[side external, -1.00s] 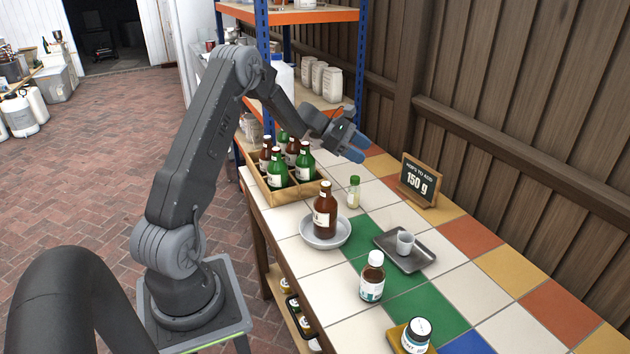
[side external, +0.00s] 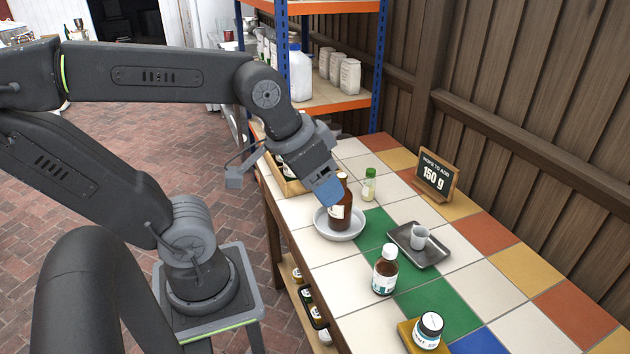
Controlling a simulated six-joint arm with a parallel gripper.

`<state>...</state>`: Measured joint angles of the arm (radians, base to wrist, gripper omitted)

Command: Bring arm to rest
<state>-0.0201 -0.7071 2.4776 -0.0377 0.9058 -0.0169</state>
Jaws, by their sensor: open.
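My gripper (side external: 328,193) hangs from my bent arm near the table's left side. In this view it overlaps the upper part of a brown bottle (side external: 341,217) that stands upright in a round grey dish (side external: 322,226). I see no object held in the jaws. The gap between the gripper and the bottle is hard to judge from this angle.
A wooden crate (side external: 291,188) of bottles is partly hidden behind my gripper. A green-capped small bottle (side external: 369,186), a sign (side external: 436,176), a dark tray (side external: 428,256) with a cup, a white-capped bottle (side external: 385,270) and a jar (side external: 429,329) stand on the tiled table.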

